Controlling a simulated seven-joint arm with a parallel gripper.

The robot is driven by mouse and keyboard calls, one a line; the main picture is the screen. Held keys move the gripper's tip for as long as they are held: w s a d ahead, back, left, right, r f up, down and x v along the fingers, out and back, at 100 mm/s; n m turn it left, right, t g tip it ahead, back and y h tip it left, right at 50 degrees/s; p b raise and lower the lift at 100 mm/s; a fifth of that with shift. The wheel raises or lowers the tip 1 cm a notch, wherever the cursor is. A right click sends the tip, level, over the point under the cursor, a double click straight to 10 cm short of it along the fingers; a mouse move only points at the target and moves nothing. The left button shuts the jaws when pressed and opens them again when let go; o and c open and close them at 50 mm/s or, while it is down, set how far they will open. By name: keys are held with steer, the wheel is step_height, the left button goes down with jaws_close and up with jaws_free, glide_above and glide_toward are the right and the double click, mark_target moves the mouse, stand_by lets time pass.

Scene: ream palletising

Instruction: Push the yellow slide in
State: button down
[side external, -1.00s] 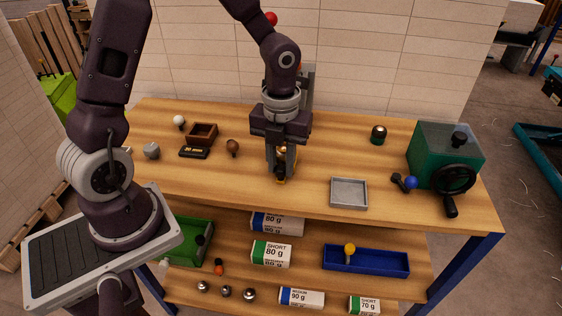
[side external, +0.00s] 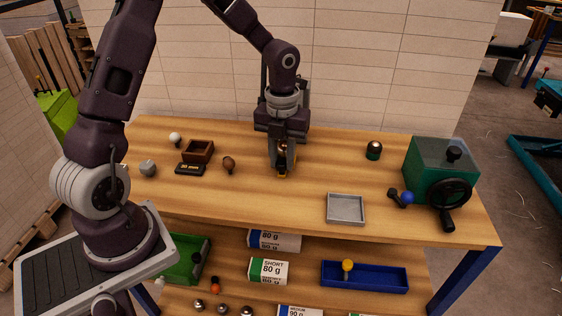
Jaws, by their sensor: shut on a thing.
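My gripper (side external: 282,168) points down at the middle of the wooden tabletop. Its fingers are closed around a small dark and yellow thing (side external: 283,176), low at the tabletop. Only a little yellow shows at its base, and the fingers hide most of it. I cannot tell whether this is the yellow slide, how far in it sits, or whether it touches the wood. A yellow knob (side external: 347,265) also shows at the blue tray (side external: 365,281) on the lower shelf, well away from my gripper.
A brown knob (side external: 229,164) and an open wooden box (side external: 198,151) lie left of my gripper. A grey tray (side external: 346,220) is at the front right. A green machine with a black handwheel (side external: 452,194) stands at the right end. Bare wood surrounds the gripper.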

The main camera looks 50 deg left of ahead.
steer(key=c, duration=1.2)
jaws_free()
steer(key=shift+o, duration=0.2)
steer(key=shift+r, duration=0.1)
